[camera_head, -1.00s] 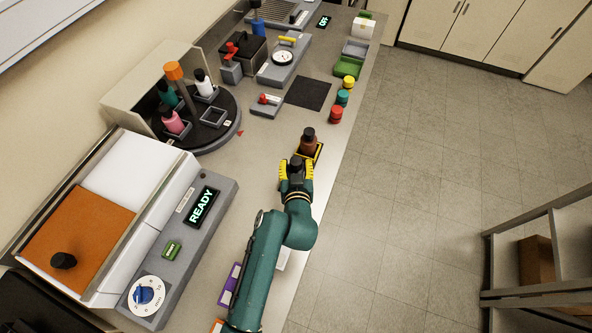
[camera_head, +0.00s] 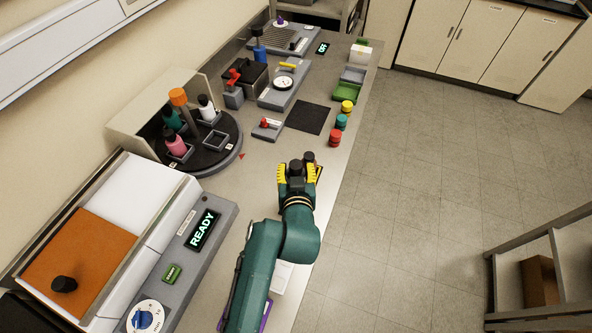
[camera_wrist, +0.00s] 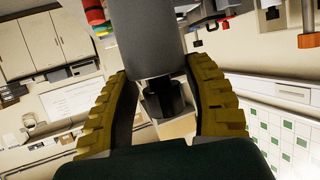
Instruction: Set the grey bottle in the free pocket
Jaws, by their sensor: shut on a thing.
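My gripper (camera_head: 297,172) is above the bench and shut on the grey bottle. In the wrist view the bottle's plain grey body (camera_wrist: 150,40) stands between the two yellow fingers (camera_wrist: 165,100), with a black faceted cap (camera_wrist: 163,97) at its near end. In the head view its black cap (camera_head: 295,166) shows between the fingers, and the grey body is hidden. The round black carousel (camera_head: 225,160) at left holds a white (camera_head: 207,110), a teal (camera_head: 171,118) and a pink bottle (camera_head: 176,145). Its square pocket (camera_head: 214,140) at the front right is empty.
Coloured stacks (camera_head: 335,138) line the right edge. Bench between gripper and carousel is clear.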

